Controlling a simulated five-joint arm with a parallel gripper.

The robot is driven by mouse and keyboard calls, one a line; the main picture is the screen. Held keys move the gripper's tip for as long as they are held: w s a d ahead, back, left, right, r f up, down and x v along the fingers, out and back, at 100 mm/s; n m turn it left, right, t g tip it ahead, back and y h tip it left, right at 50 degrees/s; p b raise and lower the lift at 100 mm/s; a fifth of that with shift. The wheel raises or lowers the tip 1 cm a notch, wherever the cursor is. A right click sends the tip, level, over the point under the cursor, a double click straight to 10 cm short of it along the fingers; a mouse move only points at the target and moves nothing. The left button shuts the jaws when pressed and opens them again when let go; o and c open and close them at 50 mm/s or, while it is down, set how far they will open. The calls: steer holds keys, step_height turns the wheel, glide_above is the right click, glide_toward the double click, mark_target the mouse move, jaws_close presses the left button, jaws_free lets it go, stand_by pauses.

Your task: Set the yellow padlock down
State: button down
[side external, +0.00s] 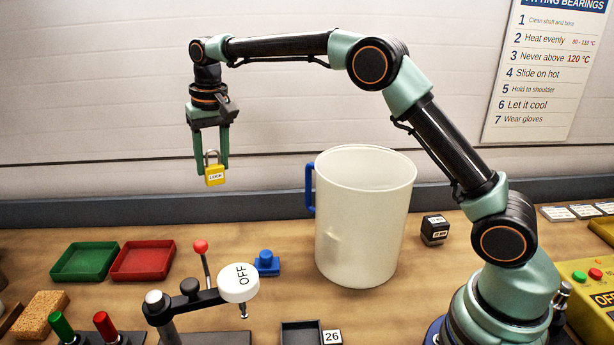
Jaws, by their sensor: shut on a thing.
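The yellow padlock (215,175) hangs in the air in the side external view, left of centre, upright with its shackle up and a white label on its face. My gripper (211,160) points down and is shut on the padlock near its shackle. The padlock is well above the wooden bench (190,225) and touches nothing below. How exactly the fingers meet the shackle is too small to tell.
A tall white mug (365,220) with a blue handle stands right of the padlock. Green (85,262) and red (143,260) trays lie at left. A lever with a white OFF knob (238,283) and a blue piece (266,263) stand in front. A dark block (434,230) sits right of the mug.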

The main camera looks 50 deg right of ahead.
steer(key=s+a+n, duration=0.3)
steer(key=a+n, duration=0.4)
steer(key=a, duration=0.6)
steer(key=shift+s+f, duration=0.2)
steer(key=shift+f, duration=9.8)
steer(key=shift+c, duration=1.6)
jaws_free()
steer(key=shift+f, duration=0.15)
step_height(320, 180, up, 12)
steer(key=s, duration=0.1)
steer(key=shift+d+r, duration=0.2)
steer(key=shift+d, duration=0.05)
steer(key=shift+f, duration=0.1)
